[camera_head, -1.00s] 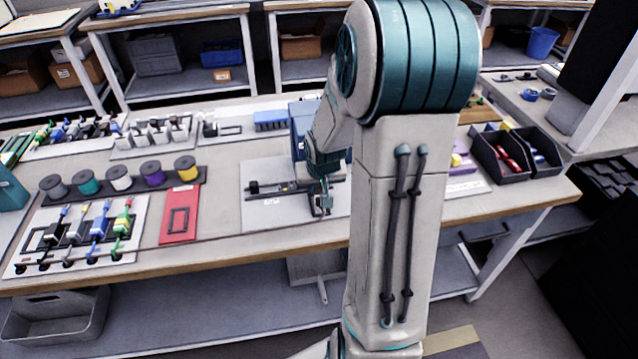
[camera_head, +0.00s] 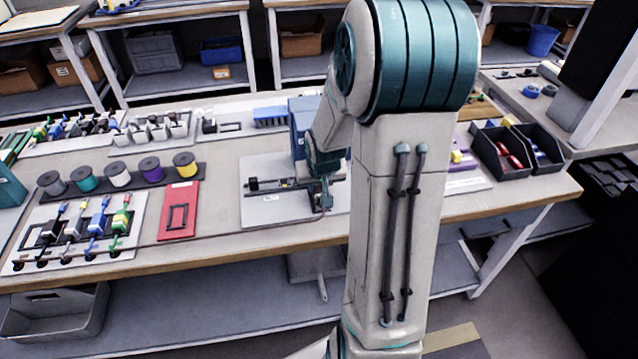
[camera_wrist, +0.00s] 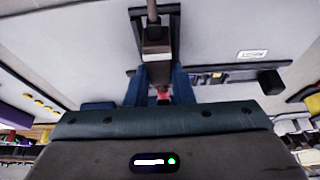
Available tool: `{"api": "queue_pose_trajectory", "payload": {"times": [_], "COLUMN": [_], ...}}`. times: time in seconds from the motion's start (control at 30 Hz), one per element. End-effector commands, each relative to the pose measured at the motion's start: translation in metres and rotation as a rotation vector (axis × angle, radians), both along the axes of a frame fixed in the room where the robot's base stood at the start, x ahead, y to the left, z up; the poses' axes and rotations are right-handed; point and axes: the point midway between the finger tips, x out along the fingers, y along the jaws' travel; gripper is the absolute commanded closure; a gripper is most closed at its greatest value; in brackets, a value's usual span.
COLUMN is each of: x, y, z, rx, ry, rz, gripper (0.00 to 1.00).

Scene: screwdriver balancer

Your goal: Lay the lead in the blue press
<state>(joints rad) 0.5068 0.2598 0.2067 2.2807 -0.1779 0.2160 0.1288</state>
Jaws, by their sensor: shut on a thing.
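The blue press (camera_head: 299,118) stands at the middle of the bench, partly hidden behind my arm, with a pale base plate (camera_head: 262,212) in front of it. My gripper (camera_head: 324,196) is low over the right part of that plate, in front of the press. In the wrist view my gripper (camera_wrist: 161,88) is shut, with a small red piece (camera_wrist: 163,93) between its blue fingers, which I take for part of the lead. A dark upright part (camera_wrist: 155,38) stands just beyond the fingertips.
A dark bar with a black block (camera_head: 253,184) lies across the plate. To the left are a red panel (camera_head: 179,211), a row of spools (camera_head: 119,173) and a board of coloured clips (camera_head: 85,228). Black bins (camera_head: 500,150) stand at the right.

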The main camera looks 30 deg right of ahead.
Motion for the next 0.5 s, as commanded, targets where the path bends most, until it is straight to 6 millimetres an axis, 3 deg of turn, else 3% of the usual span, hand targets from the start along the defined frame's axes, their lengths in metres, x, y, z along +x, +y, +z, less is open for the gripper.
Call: {"api": "queue_pose_trajectory", "payload": {"times": [0.5], "x": [0.0002], "y": [-0.0002], "z": [-0.0065], "rx": [0.0], "ry": [0.0], "rz": [0.0], "gripper": [0.99]}}
